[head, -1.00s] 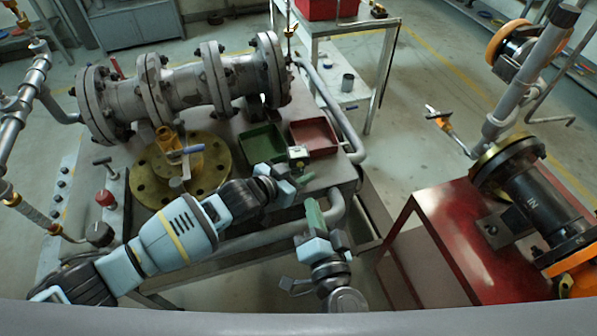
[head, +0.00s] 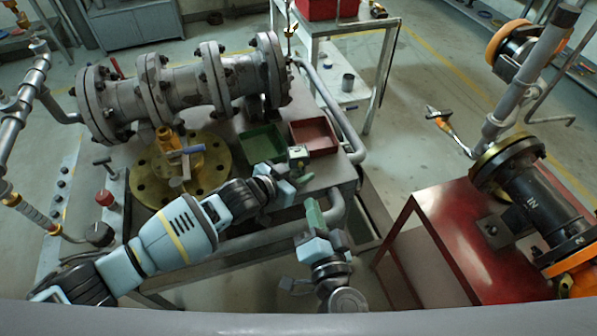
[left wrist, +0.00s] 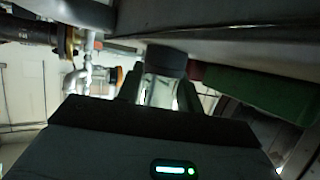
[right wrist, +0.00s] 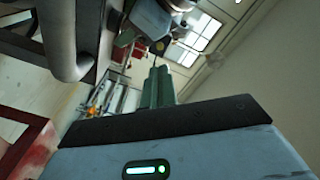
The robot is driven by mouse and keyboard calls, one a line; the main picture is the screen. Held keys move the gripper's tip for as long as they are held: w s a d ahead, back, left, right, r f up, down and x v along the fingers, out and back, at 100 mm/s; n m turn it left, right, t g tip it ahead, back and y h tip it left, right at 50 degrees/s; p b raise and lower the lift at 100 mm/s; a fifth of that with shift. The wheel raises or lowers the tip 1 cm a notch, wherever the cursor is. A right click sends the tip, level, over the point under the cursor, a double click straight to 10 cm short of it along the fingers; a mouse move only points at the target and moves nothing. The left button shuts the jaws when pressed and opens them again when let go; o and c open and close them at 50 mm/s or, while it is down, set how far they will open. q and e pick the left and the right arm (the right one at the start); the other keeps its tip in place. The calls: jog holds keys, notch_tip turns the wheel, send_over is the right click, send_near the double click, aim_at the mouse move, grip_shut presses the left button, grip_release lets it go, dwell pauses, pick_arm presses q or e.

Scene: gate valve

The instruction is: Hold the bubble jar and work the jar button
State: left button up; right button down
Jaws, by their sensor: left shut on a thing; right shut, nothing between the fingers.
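The bubble jar (head: 298,154) is a small pale, greenish piece with a dark top at the front edge of the grey bench. My left gripper (head: 298,174) is shut on it. In the left wrist view the jar (left wrist: 160,92) shows as a clear body under a dark cap, between the fingers. I cannot make out the button clearly. My right gripper (head: 314,210) is shut and empty, below and slightly right of the jar, with its green fingers pointing up and apart from it. Those fingers also show in the right wrist view (right wrist: 158,88).
A green tray (head: 262,144) and a red tray (head: 314,136) lie on the bench behind the jar. A flanged gate valve (head: 180,82) stands behind them. A grey pipe (head: 335,205) curves beside my right gripper. A red stand (head: 450,235) is to the right.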

aim_at(300, 164)
notch_tip(300, 164, up, 6)
jog(key=d+n+t+y, duration=0.2)
jog(key=n+t+y, duration=0.35)
jog(key=n, duration=1.35)
notch_tip(300, 164, down, 6)
jog(key=n+g+y, duration=0.7)
jog(key=n+g, duration=0.4)
jog(key=n, duration=1.3)
jog(key=shift+s+a+f+n+y, duration=0.15)
jog(key=shift+s+a+n+y, duration=0.15)
jog(key=shift+s+n+y, duration=0.1)
jog(key=shift+g, duration=0.25)
jog(key=w+a, duration=0.2)
jog(key=w, duration=0.6)
jog(key=shift+w, duration=0.3)
